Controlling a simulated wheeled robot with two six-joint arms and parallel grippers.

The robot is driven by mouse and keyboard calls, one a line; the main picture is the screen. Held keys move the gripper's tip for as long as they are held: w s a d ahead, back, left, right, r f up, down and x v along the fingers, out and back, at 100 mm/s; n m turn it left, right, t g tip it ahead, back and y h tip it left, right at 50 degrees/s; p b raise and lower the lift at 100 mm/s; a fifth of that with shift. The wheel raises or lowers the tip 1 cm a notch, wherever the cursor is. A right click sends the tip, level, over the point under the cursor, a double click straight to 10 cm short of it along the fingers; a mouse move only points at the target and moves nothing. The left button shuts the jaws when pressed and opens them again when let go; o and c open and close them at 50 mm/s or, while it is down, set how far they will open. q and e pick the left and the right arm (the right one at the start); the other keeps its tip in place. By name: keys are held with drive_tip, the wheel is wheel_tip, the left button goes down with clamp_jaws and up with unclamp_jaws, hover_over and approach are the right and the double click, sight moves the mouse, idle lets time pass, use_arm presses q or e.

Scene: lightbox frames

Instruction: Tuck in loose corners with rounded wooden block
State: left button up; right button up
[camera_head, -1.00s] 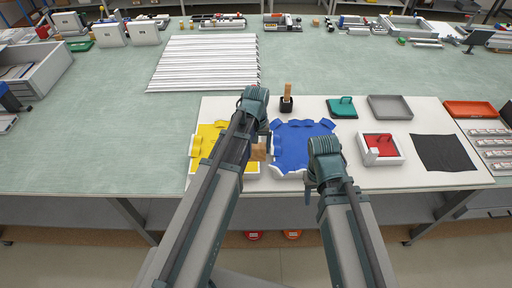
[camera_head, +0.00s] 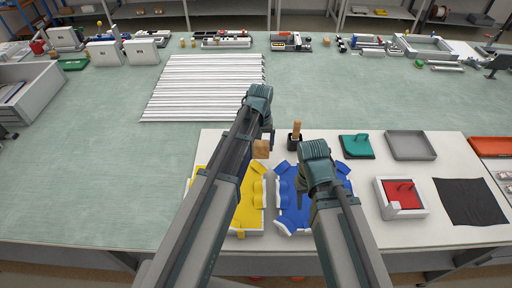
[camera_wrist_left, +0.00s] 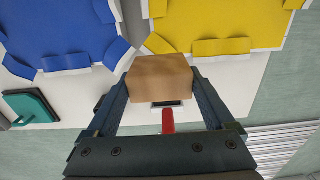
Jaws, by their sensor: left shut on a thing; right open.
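The light wooden block (camera_head: 261,149) is held in my left gripper (camera_head: 266,139), and its flat faces fill the jaws in the left wrist view (camera_wrist_left: 158,78). The yellow cloth (camera_head: 246,206) with raised edge flaps lies on a white base, partly hidden by my left arm. The blue cloth (camera_head: 289,205) with similar flaps lies to its right, partly hidden by my right arm. In the left wrist view the block appears near the gap between the blue (camera_wrist_left: 65,30) and yellow (camera_wrist_left: 220,20) cloths; contact cannot be told. My right gripper (camera_head: 301,192) hangs over the blue cloth.
A dark holder (camera_head: 294,143) with an upright wooden handle stands behind the blue cloth. A teal tool (camera_head: 357,146), a grey tray (camera_head: 411,145), a white box with a red inside (camera_head: 401,195) and a black cloth (camera_head: 471,201) lie to the right. White strips (camera_head: 203,88) lie behind.

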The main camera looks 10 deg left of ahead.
sight(259, 157)
use_arm(q)
drive_tip(key=shift+w, duration=0.25)
drive_tip(key=shift+s, duration=0.15)
drive_tip(key=shift+f, duration=0.1)
drive_tip(key=shift+f+b, duration=0.6)
drive_tip(key=shift+b, duration=0.15)
wheel_tip(259, 157, down, 4)
drive_tip(key=b, duration=0.4)
drive_tip(key=shift+f+b, duration=0.25)
drive_tip(key=shift+b, duration=0.05)
use_arm(e)
wheel_tip(259, 157, down, 6)
drive_tip(key=shift+w, duration=0.1)
use_arm(q)
drive_tip(key=shift+f+b, duration=0.5)
drive_tip(key=shift+b, duration=0.05)
use_arm(e)
drive_tip(key=shift+f, duration=0.5)
use_arm(q)
drive_tip(key=shift+r, duration=0.1)
use_arm(e)
drive_tip(key=shift+r, duration=0.15)
use_arm(q)
wheel_tip(259, 157, up, 7)
drive_tip(key=p, duration=0.7)
use_arm(e)
wheel_tip(259, 157, up, 7)
